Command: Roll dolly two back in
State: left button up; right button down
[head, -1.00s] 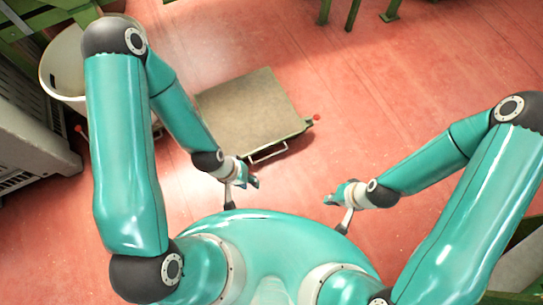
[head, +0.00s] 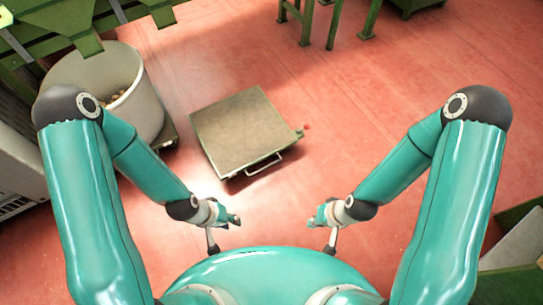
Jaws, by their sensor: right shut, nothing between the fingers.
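A flat grey-brown square dolly (head: 240,130) stands empty on the red floor ahead of me. It has a pale bar handle (head: 264,165) on its near edge and a small red knob at its right corner. I see no number on it. My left gripper (head: 234,219) is below the dolly in the picture, apart from it; its fingers are too small to read. My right gripper (head: 314,220) is shut and empty, to the right of and nearer than the dolly's handle. Neither gripper touches anything.
A large white bin (head: 149,110) with some brown pieces inside stands at the left, on a dark base. Green machinery (head: 85,40) is at the upper left, green legs at the top. A grey machine is at the left edge. Floor right of the dolly is clear.

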aim_at(239, 131)
jog(key=u, duration=0.05)
jog(key=k, duration=0.5)
jog(key=z, duration=1.05)
jog(key=i, duration=1.65)
jog(key=u, duration=0.95)
